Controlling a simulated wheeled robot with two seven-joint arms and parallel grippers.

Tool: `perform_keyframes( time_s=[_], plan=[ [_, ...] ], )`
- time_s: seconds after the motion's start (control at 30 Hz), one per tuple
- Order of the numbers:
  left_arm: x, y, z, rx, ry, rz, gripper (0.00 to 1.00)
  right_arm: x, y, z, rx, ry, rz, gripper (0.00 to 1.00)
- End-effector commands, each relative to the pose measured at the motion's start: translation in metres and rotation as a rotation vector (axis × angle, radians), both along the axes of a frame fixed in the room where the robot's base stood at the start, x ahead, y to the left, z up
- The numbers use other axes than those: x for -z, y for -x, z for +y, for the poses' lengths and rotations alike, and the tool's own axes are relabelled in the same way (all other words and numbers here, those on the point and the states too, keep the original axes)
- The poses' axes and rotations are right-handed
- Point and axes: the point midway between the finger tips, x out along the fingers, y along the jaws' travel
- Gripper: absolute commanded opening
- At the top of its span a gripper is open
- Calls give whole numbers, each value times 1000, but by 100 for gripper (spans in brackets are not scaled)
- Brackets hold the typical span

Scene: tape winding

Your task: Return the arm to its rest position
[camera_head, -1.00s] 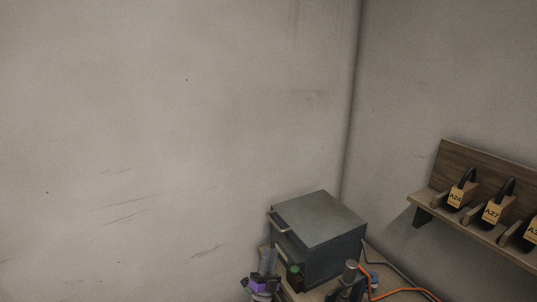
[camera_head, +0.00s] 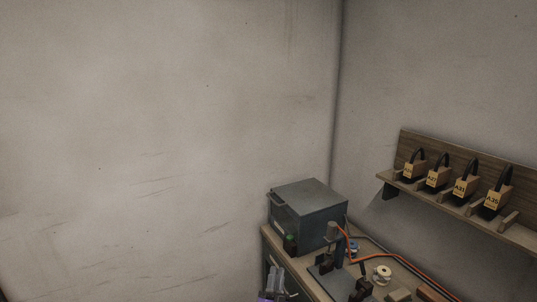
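My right gripper (camera_head: 275,281) shows at the bottom edge, in front of the workbench's left side. Its grey fingers point up, and a bit of purple shows below them at the frame edge. The fingers are small and close together, and I cannot tell whether they are open or shut. Nothing is clearly held between them. My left gripper is out of view.
A grey metal box (camera_head: 318,203) with a handle stands on the workbench (camera_head: 268,240). Beside it are a dark stand (camera_head: 340,282), an orange cable (camera_head: 372,259) and a pale spool (camera_head: 382,275). A wall shelf (camera_head: 455,207) holds several tagged padlock-like pieces. The left wall area is clear.

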Motion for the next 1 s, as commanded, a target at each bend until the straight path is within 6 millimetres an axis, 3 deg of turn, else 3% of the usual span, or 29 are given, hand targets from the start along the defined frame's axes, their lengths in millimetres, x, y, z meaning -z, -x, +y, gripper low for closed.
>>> perform_keyframes(
  time_s=[0.17,0.27,0.37,0.47,0.57,0.73,0.87,1.0],
  plan=[
    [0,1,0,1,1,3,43,42,-14,-21,-2,43,220,23],
    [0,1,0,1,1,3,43,78,-16,-37,-10,73,390,23],
    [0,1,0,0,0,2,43,121,-7,-54,-31,101,598,23],
    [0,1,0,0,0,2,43,163,16,-68,-66,122,809,23],
    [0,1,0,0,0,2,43,201,51,-78,-112,139,1017,23],
    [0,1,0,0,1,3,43,251,137,-87,-225,154,1360,23],
    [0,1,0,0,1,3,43,271,221,-87,-342,158,1609,23],
    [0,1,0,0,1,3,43,271,319,-81,-492,159,1851,23]
  ],
)
